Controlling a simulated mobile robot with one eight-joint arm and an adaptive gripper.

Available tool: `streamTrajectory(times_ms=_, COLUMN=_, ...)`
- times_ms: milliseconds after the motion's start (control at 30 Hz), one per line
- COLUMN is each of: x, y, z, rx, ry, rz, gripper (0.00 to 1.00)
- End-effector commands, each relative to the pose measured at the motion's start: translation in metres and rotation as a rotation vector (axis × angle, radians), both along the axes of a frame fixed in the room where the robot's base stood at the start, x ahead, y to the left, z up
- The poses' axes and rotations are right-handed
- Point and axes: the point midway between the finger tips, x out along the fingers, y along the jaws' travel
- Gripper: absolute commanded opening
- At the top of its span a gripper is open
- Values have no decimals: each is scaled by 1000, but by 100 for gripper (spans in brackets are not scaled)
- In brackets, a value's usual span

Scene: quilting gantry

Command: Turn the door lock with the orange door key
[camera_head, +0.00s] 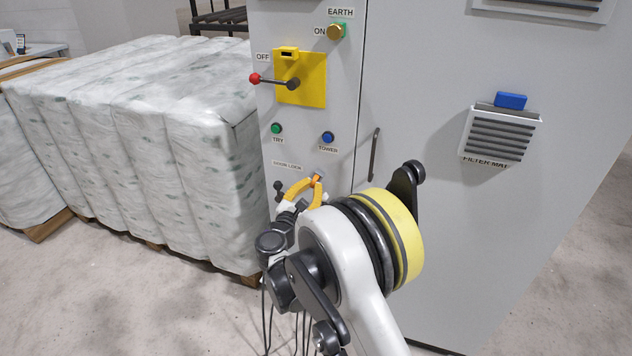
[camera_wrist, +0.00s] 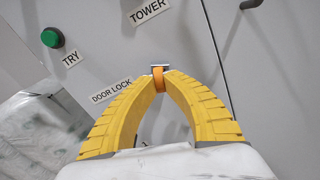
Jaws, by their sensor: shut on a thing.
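The orange door key (camera_wrist: 158,80) is between the tips of my gripper's two yellow fingers in the wrist view. My gripper (camera_wrist: 159,76) is shut on it; the key also shows as a small orange patch in the head view (camera_head: 316,181). A small grey metal piece (camera_wrist: 160,68) shows just beyond the fingertips, against the cabinet front. The DOOR LOCK label (camera_wrist: 112,91) is left of the fingertips. The lock face is mostly hidden, and I cannot tell how deep the key sits in it. In the head view my gripper (camera_head: 316,183) is at the cabinet, below the blue TOWER button.
The grey cabinet (camera_head: 420,70) carries a yellow switch plate (camera_head: 315,75) with a red-knobbed handle (camera_head: 255,79), a green TRY button (camera_head: 277,128), a blue TOWER button (camera_head: 328,137) and a dark door handle (camera_head: 374,154). Wrapped bales (camera_head: 130,120) stand close at left. Floor is clear at right.

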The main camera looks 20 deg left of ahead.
Motion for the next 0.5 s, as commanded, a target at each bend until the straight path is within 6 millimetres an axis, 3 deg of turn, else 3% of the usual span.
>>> streamTrajectory(times_ms=267, x=0, y=0, z=0, rx=-19, ry=1, rz=0, gripper=0)
streamTrajectory(times_ms=500, x=0, y=0, z=0, rx=-276, ry=21, rz=0, gripper=0)
